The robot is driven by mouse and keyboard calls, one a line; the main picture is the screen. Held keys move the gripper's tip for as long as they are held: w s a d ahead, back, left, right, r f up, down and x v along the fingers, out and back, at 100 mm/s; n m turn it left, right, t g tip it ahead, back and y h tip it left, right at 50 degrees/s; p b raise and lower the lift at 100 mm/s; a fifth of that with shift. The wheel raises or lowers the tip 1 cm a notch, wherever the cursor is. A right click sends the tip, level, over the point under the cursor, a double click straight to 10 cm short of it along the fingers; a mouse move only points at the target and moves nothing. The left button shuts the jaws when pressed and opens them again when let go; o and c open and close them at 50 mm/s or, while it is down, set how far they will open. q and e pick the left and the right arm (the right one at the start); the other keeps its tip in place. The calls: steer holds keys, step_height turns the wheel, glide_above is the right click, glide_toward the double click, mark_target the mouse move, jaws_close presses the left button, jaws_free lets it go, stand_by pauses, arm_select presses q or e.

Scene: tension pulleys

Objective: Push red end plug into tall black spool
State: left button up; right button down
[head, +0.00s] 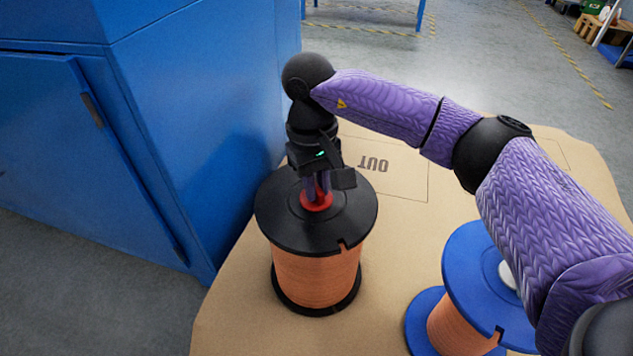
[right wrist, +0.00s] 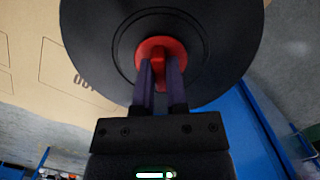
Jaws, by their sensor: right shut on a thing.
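The tall black spool (head: 273,215) stands upright on the table, with black flanges and copper-coloured winding. The red end plug (head: 318,203) is at the centre of its top flange. My right gripper (head: 318,190) points down over the spool's centre and is shut on the plug's upper part. In the right wrist view the two fingers (right wrist: 160,85) grip the narrow red grip of the plug (right wrist: 150,48), whose round collar lies at the middle of the black flange (right wrist: 90,40). How deep the plug sits in the hole is hidden. My left gripper is not in view.
A blue spool (head: 455,262) with copper-coloured winding stands at the table's right, partly behind my right arm. A blue cabinet (head: 200,110) stands close to the left of the black spool. The tan table (head: 235,310) has an outlined area marked OUT (head: 405,185) behind the spool.

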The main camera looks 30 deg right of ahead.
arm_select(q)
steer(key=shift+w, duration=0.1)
arm_select(e)
steer(key=c, duration=0.6)
jaws_free()
arm_select(q)
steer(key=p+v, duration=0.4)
steer(key=p, duration=0.1)
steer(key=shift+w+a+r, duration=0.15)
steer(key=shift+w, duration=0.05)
arm_select(e)
steer(key=r, duration=0.6)
steer(key=w+r, duration=0.1)
steer(key=r, duration=0.2)
steer(key=shift+w+r, duration=0.1)
steer(key=shift+r, duration=0.25)
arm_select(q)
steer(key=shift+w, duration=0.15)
